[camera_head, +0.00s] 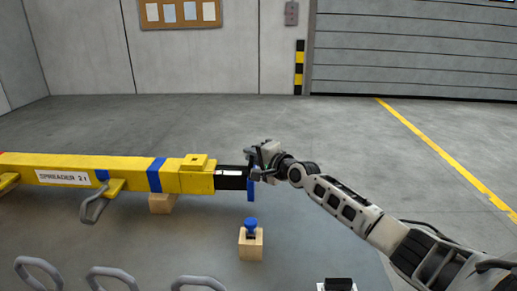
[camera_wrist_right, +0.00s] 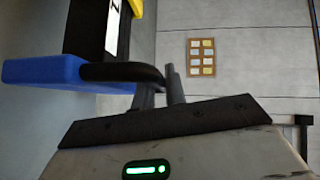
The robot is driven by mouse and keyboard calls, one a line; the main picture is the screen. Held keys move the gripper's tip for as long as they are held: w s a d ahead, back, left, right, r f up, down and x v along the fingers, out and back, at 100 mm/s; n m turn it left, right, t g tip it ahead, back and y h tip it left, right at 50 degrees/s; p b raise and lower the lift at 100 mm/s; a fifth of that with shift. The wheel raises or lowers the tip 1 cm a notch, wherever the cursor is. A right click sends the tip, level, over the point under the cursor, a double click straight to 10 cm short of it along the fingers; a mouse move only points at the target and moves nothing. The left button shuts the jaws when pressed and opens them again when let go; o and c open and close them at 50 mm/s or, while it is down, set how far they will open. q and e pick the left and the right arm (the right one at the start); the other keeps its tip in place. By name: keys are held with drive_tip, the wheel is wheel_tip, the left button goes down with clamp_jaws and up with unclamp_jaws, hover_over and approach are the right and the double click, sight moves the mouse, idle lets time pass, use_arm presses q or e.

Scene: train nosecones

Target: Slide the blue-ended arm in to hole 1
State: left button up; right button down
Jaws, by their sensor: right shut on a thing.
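The yellow spreader beam (camera_head: 130,178), labelled SPREADER 2 t, lies across the left, with a blue band near its right end. A black arm (camera_head: 231,178) with white markings sticks a short way out of that end. Its blue end plate (camera_head: 251,190) is at the tip; it also shows in the wrist view (camera_wrist_right: 45,72). My right gripper (camera_head: 257,170) is at the blue end. In the wrist view its fingers (camera_wrist_right: 162,92) are shut on the black handle (camera_wrist_right: 122,72) of the plate. The holes and their numbers cannot be made out. My left gripper is out of view.
A blue-topped pin stands in a wooden block (camera_head: 250,244) below the beam's right end. Another wooden block (camera_head: 161,203) is under the beam. Several grey shackles (camera_head: 112,277) stand at the front. The floor to the right is clear beyond my arm.

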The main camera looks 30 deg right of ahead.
drive_tip(key=shift+a+r, duration=0.1)
drive_tip(key=shift+a, duration=0.05)
drive_tip(key=c, duration=1.5)
unclamp_jaws()
drive_tip(key=shift+w+a, duration=0.15)
drive_tip(key=shift+w, duration=0.05)
drive_tip(key=shift+o, duration=0.2)
drive_tip(key=shift+s, duration=0.2)
drive_tip(key=shift+s+d, duration=0.2)
drive_tip(key=shift+s, duration=0.15)
drive_tip(key=p+v, duration=0.1)
drive_tip(key=v, duration=1.4)
drive_tip(key=shift+p, duration=0.35)
